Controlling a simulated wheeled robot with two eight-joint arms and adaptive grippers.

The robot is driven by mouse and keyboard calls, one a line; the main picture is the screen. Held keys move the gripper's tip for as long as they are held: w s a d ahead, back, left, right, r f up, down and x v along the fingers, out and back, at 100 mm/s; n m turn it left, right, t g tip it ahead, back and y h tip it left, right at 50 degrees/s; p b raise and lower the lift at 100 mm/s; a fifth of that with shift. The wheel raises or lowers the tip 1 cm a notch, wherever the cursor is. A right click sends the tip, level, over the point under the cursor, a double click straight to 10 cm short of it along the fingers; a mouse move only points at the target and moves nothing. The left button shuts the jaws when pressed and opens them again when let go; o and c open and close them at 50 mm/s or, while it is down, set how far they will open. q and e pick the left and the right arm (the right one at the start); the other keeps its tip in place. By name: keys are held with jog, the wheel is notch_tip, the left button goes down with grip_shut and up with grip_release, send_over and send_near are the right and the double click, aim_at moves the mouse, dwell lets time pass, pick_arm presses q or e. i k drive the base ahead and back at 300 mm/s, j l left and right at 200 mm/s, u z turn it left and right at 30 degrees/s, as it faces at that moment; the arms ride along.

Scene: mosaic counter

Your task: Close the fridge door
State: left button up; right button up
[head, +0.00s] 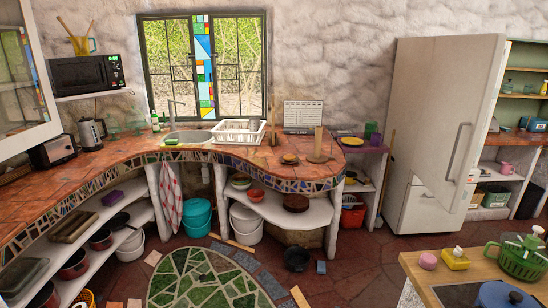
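The tall off-white fridge (402,206) stands against the back wall at the right of the head view. Its upper door (440,110) looks ajar, with its right side swung out toward me and its lower edge slanting across the lower front. A long grey handle (458,152) runs down the right side of this door. The inside of the fridge is hidden behind the door, so the width of the gap cannot be told. Neither of my grippers shows in this view.
Shelves (522,96) stand right of the fridge. Red floor (370,262) is clear left of the wooden counter.

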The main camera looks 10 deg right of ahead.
aim_at(465, 68)
jog(key=i+z, duration=0.3)
jog(key=i, duration=0.15)
jog(key=i+j+z, duration=0.1)
jog(key=i+z, duration=0.2)
jog(key=i, duration=0.2)
jog(key=i+j+z, duration=0.3)
jog(key=i, duration=0.15)
jog(key=i+j+z, duration=0.3)
jog(key=i, duration=0.15)
jog(key=i+j+z, duration=0.25)
jog(key=i+z, duration=0.15)
jog(key=i+j+z, duration=0.6)
jog(key=j+z, duration=0.2)
